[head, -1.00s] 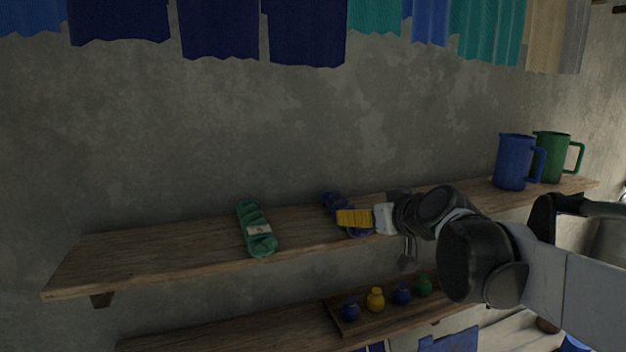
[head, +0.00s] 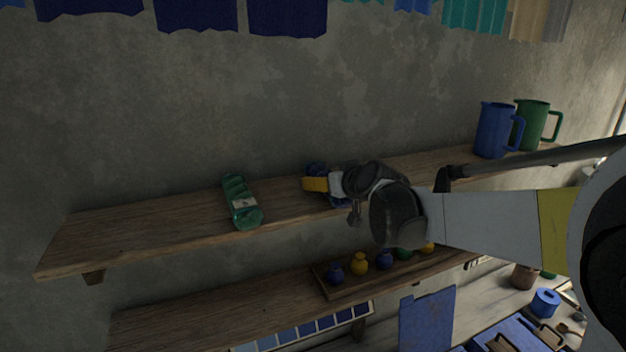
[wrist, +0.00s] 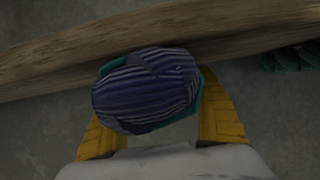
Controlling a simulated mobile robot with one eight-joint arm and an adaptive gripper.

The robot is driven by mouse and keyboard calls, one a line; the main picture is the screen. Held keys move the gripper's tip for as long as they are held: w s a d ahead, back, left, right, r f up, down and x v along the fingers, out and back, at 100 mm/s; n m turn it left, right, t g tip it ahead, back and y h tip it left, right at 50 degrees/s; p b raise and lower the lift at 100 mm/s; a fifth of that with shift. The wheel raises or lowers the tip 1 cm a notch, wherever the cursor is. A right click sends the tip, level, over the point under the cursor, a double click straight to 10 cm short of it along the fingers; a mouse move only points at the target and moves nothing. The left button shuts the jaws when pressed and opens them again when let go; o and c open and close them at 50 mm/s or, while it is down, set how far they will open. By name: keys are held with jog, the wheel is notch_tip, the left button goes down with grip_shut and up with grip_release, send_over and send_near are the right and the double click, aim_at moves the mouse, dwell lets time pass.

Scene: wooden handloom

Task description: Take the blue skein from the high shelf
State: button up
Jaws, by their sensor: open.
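The blue skein (head: 316,168) lies on the high shelf (head: 130,223), right of a green skein. In the head view my gripper (head: 316,185) is in front of it and hides much of it. In the wrist view the blue skein (wrist: 146,90) shows pale stripes and a teal edge, in front of the shelf's wooden edge. My yellow fingers stand apart on its left and right, open, with the skein between them. The skein hides the fingertips, so I cannot tell whether they touch it.
The green skein (head: 242,203) lies left of my gripper on the same shelf. A blue jug (head: 495,132) and a green jug (head: 533,122) stand at its right end. A lower shelf (head: 210,317) holds a tray (head: 335,290) of small blue, yellow and green pots. Cloths hang above.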

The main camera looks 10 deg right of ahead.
jog(key=shift+s+r, duration=0.1)
jog(key=shift+s, duration=0.15)
jog(key=shift+w, duration=0.1)
jog(key=c, duration=1.4)
jog(key=shift+o, duration=0.2)
